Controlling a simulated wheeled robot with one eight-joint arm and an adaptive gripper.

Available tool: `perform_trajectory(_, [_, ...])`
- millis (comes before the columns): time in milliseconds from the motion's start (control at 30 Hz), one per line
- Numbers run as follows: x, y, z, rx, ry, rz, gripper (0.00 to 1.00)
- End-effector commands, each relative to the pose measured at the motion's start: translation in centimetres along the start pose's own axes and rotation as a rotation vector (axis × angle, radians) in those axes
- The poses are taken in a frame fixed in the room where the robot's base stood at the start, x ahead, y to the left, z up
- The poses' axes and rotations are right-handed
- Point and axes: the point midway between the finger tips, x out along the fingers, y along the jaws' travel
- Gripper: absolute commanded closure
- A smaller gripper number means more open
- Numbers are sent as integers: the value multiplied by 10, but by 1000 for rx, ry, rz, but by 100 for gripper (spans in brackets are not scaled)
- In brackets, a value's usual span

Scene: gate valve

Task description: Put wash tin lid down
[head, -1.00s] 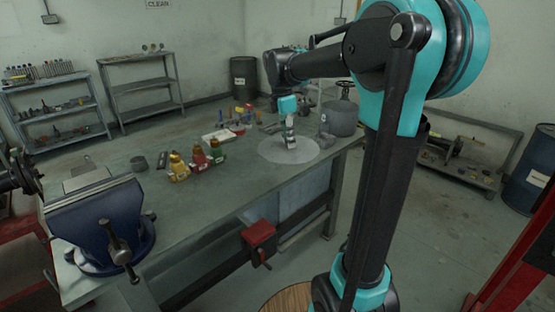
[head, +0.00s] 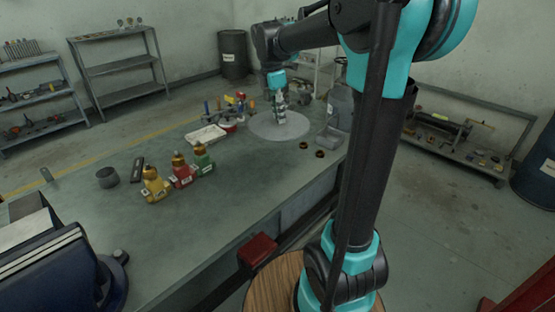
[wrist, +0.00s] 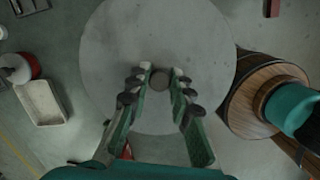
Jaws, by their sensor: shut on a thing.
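The wash tin lid is a flat grey disc (head: 262,130) near the far end of the bench. It lies level in the head view, and I cannot tell whether it touches the bench top. In the wrist view the lid (wrist: 125,45) fills the upper middle. My gripper (head: 279,119) points down over it. In the wrist view my gripper (wrist: 160,75) has its fingers on both sides of the lid's small dark knob (wrist: 160,79), shut on it. A grey tin (head: 341,105), perhaps the wash tin, is partly hidden behind my arm.
A white tray (head: 206,135) and small coloured items (head: 238,108) stand left of the lid. Two brass rings (head: 320,154) lie in front. Bare bench (head: 240,185) lies between bottles and front edge.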

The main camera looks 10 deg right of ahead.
Motion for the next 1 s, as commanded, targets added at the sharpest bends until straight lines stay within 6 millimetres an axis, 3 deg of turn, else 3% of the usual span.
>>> perform_trajectory(500, [121,1,-18,0,0,0,100])
perform_trajectory(1000, [176,1,-27,0,0,0,100])
